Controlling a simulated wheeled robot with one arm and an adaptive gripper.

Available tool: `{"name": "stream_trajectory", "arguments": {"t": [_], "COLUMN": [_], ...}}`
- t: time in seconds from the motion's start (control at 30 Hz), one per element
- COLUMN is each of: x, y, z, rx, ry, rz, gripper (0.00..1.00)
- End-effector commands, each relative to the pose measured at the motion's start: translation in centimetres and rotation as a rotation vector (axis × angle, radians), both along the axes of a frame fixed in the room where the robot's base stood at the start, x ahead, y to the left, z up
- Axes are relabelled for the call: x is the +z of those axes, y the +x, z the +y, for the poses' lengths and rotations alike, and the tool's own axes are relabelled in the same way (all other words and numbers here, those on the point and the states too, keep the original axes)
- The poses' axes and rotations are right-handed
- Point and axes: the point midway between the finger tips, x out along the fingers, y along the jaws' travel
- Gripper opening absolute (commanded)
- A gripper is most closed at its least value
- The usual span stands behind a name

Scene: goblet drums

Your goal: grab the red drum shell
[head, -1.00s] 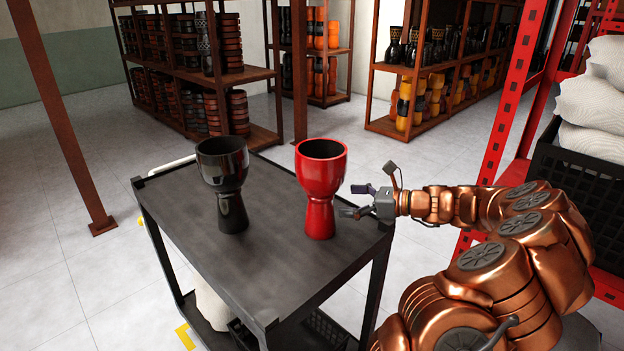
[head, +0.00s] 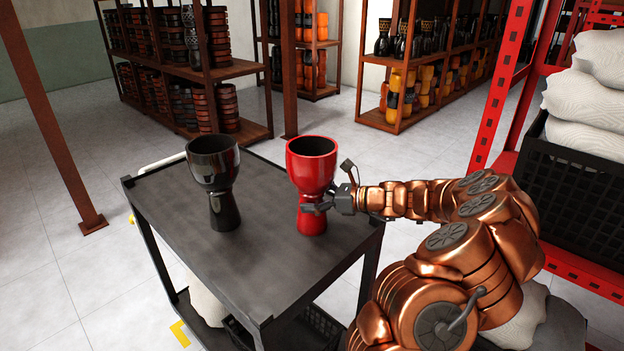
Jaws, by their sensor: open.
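The red drum shell (head: 311,167) stands upright on the dark cart top, toward its right side. It is goblet-shaped, with a wide open bowl, a narrow waist and a flared foot. My gripper (head: 326,196) is at its right side, level with the waist just below the bowl. The jaws are open, with one finger in front of the waist. A black drum shell (head: 214,170) stands upright to the left, apart from the red one.
The cart top (head: 266,255) is otherwise bare, with free room in front of both shells. A red rack (head: 505,90) with a black crate (head: 575,195) and white sacks (head: 590,100) stands at the right. Brown shelves (head: 240,68) with drums stand behind.

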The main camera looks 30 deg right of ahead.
Motion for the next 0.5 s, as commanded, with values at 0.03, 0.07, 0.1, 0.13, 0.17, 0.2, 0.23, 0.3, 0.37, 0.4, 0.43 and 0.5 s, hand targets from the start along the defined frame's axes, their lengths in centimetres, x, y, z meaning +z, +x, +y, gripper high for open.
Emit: {"name": "stream_trajectory", "arguments": {"t": [0.03,0.07,0.1,0.13,0.17,0.2,0.23,0.3,0.37,0.4,0.43,0.5], "x": [-0.01,-0.01,-0.02,-0.02,-0.02,-0.02,-0.02,-0.02,-0.03,-0.03,-0.03,-0.03], "y": [-0.01,-0.01,-0.01,-0.01,-0.01,-0.01,-0.02,-0.02,-0.02,-0.02,-0.02,-0.02], "z": [-0.01,-0.01,-0.01,-0.01,-0.01,-0.01,0.0,0.0,0.0,0.0,0.0,0.0], "rx": [0.0,0.0,0.0,0.0,0.0,0.0,0.0,0.0,0.0,0.0,0.0,0.0], "ry": [0.0,0.0,0.0,0.0,0.0,0.0,0.0,0.0,0.0,0.0,0.0,0.0], "rz": [0.0,0.0,0.0,0.0,0.0,0.0,0.0,0.0,0.0,0.0,0.0,0.0], "gripper": [1.0,0.98,0.94,0.9,0.87,0.83,0.8,0.73,0.66,0.62,0.59,0.52]}}
